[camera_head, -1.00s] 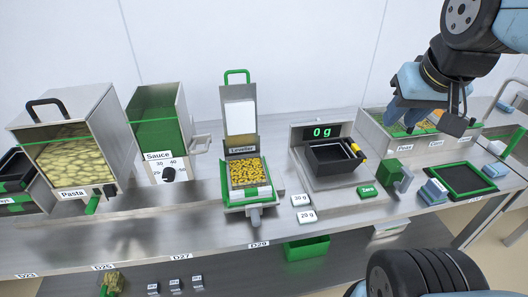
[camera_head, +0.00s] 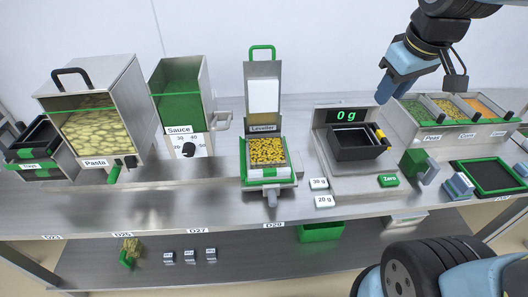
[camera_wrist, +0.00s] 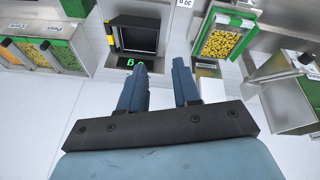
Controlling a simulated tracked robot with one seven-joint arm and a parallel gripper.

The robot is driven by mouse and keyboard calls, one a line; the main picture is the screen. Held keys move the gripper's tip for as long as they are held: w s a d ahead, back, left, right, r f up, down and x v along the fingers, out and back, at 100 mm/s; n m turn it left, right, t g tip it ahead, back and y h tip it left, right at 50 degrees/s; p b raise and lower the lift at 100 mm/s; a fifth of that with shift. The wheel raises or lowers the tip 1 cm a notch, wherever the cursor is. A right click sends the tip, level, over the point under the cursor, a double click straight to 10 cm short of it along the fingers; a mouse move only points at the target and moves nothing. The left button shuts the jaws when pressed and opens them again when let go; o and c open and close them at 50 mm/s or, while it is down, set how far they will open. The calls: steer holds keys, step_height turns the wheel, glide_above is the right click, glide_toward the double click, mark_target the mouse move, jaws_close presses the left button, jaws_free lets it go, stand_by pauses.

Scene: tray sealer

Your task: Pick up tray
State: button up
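A black tray (camera_head: 358,153) sits on the scale, whose display reads 0 g; it looks empty. It also shows in the wrist view (camera_wrist: 137,38), beyond the fingertips. More black trays (camera_head: 38,137) are in the Trays holder at the far left. My gripper (camera_head: 383,92) is up behind and right of the scale, apart from every tray. The wrist view shows its two blue fingers (camera_wrist: 161,66) parted with nothing between them.
The leveller (camera_head: 268,178), holding yellow pieces, stands left of the scale. Sauce (camera_head: 182,100) and pasta (camera_head: 95,115) dispensers stand further left. Topping bins (camera_head: 440,128) and a black green-edged frame (camera_head: 487,177) are at right. Counter in front of the leveller is mostly clear.

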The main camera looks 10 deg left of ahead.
steer(key=w+a+f+n+g, duration=0.1)
steer(key=w+a+f+n, duration=0.1)
steer(key=a+f+n, duration=0.3)
steer(key=w+a+f+n+g, duration=0.1)
steer(key=w+a+f+n, duration=0.15)
steer(key=a, duration=0.45)
steer(key=n+g, duration=0.2)
steer(key=n, duration=0.5)
glide_toward(270, 170)
steer(key=f, duration=0.1)
steer(key=a+f, duration=0.1)
steer(key=f, duration=0.1)
steer(key=shift+h, duration=0.3)
steer(key=shift+s+d+f, duration=0.1)
steer(key=shift+f, duration=1.55)
steer(key=shift+d+f, duration=0.1)
steer(key=shift+f, duration=1.55)
jaws_close()
